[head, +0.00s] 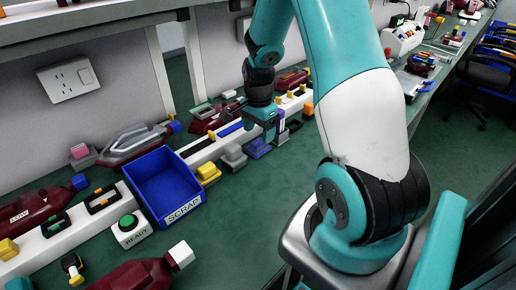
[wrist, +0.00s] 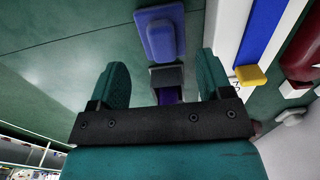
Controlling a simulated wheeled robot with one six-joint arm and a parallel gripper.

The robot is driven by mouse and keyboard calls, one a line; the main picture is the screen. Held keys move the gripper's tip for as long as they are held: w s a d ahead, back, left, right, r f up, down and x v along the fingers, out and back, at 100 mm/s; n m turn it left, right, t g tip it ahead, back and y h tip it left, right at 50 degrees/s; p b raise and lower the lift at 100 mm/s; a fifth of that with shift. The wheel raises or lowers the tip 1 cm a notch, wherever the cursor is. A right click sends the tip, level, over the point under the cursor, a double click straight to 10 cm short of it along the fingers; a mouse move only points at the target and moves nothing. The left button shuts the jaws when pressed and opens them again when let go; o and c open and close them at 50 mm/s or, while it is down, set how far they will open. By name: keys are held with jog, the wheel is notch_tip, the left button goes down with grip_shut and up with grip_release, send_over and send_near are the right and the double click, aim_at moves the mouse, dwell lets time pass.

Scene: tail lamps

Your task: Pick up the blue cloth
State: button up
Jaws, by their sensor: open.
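The blue cloth (head: 258,149) looks like a small blue-violet pad with a raised middle, lying on the green bench top. In the wrist view the blue cloth (wrist: 162,36) lies beyond the fingertips, at upper centre, not between them. My gripper (head: 268,136) points down just above and beside it in the head view, and hides part of that area. In the wrist view my gripper (wrist: 162,62) has its two teal fingers wide apart. A grey block with a purple part (wrist: 167,76) shows in the gap between them; I cannot tell its depth.
A similar grey pad (head: 234,156) and a yellow one (head: 208,173) lie to the left. A blue SCRAP bin (head: 165,188) stands further left. A white rail (wrist: 232,35) with a yellow tab (wrist: 250,75) runs close on the right. Bench left of the cloth is clear in the wrist view.

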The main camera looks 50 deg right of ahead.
aim_at(258, 142)
notch_tip(258, 142, down, 6)
jog(key=shift+w+r, duration=0.15)
jog(key=shift+c, duration=0.4)
jog(key=c, duration=0.6)
